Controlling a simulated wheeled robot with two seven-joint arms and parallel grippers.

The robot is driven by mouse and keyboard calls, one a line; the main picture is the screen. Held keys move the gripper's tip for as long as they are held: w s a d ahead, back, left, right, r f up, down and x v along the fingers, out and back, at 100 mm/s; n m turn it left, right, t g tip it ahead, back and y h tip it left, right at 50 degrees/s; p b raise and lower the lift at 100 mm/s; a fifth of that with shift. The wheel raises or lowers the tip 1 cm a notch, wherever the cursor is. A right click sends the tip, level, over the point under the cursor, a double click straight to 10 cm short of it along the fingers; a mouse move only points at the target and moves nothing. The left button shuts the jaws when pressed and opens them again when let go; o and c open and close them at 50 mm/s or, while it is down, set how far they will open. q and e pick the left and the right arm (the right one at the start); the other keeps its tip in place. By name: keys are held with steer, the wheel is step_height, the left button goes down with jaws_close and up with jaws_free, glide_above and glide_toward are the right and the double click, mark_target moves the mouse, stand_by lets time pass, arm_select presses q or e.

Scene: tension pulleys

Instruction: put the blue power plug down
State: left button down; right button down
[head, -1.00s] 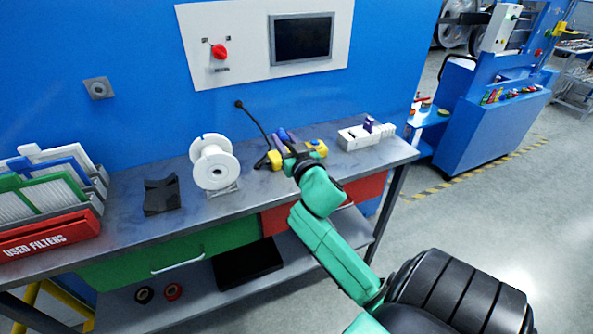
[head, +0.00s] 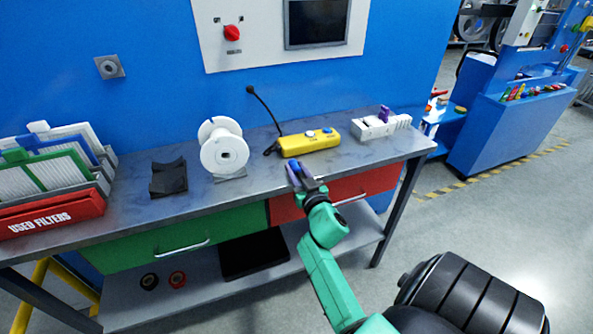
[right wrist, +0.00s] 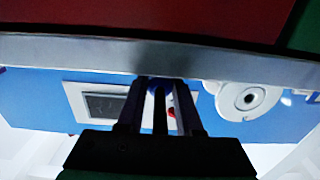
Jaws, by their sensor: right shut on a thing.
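My right gripper (head: 305,177) is shut on the blue power plug (head: 294,166) near the front edge of the workbench (head: 250,185). In the right wrist view a small blue part of the plug (right wrist: 158,88) shows between the two fingers (right wrist: 160,105); the rest is hidden. Whether the plug touches the bench top is not clear. A white strip (head: 388,129) with a purple plug (head: 384,114) lies to the right. My left gripper is out of view.
A white spool (head: 224,152), a black cradle (head: 169,178) and a red filter rack (head: 50,216) stand to the left. A black cable (head: 266,108) runs from the wall to the yellow strip. Bare bench top lies between spool and gripper, and right of the gripper.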

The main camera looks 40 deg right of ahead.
steer(key=shift+f, duration=0.45)
steer(key=c, duration=0.6)
jaws_free()
steer(key=shift+r, duration=0.15)
